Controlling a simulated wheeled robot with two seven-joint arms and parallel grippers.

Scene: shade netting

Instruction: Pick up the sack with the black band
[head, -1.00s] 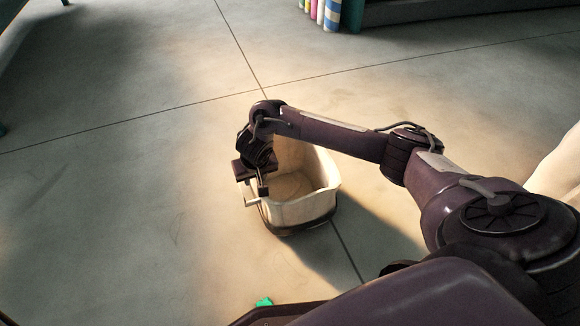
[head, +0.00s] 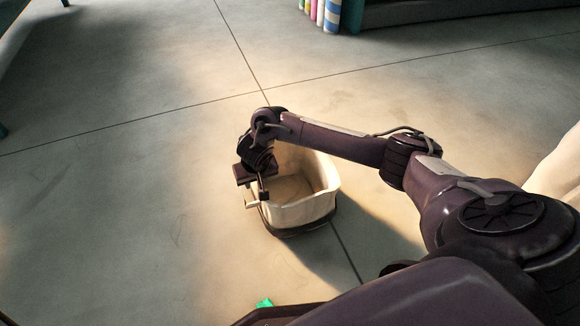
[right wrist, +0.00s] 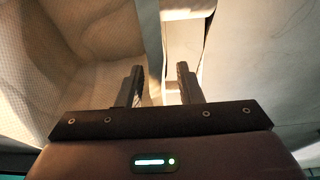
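The sack (head: 300,212) is a cream, open-topped container standing upright on the floor, with a dark band around its bottom. My right gripper (head: 257,194) is at its left rim, pointing down. In the right wrist view the two dark fingers of the gripper (right wrist: 160,88) are apart. The sack's pale wall (right wrist: 153,45) runs up between them, with its inside to the left. I cannot tell whether either finger touches the wall. The gripper and wrist hide part of the sack's left side. My left gripper is not in view.
Several coloured rolls (head: 325,14) stand at the top beside a dark, low structure (head: 450,10). A large cream shape (head: 560,168) is at the right edge, partly behind my arm. The concrete floor left of the sack is clear.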

